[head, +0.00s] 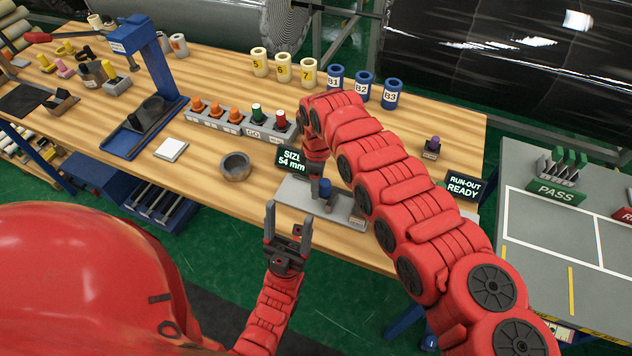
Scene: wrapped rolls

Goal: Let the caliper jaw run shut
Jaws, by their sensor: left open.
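The caliper is a grey bench device with a flat base (294,191) at the table's front edge. A blue part (325,188) stands on it, and its display (291,162) reads "SIZE 54 mm". My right arm arches over from the right and comes down at the caliper. My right gripper (315,173) is small and partly hidden beside the blue part; I cannot tell whether it touches it or how its fingers stand. The jaw cannot be made out clearly. My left gripper (288,226) is open and empty, in front of the table edge, its fingers pointing up in the picture.
A dark ring (236,167) and a white square pad (171,150) lie left of the caliper. A row of orange, green and red knobs (240,121) stands behind. Numbered cream (283,67) and blue rolls (363,86) stand farther back. A "RUN-OUT READY" sign (463,187) is right.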

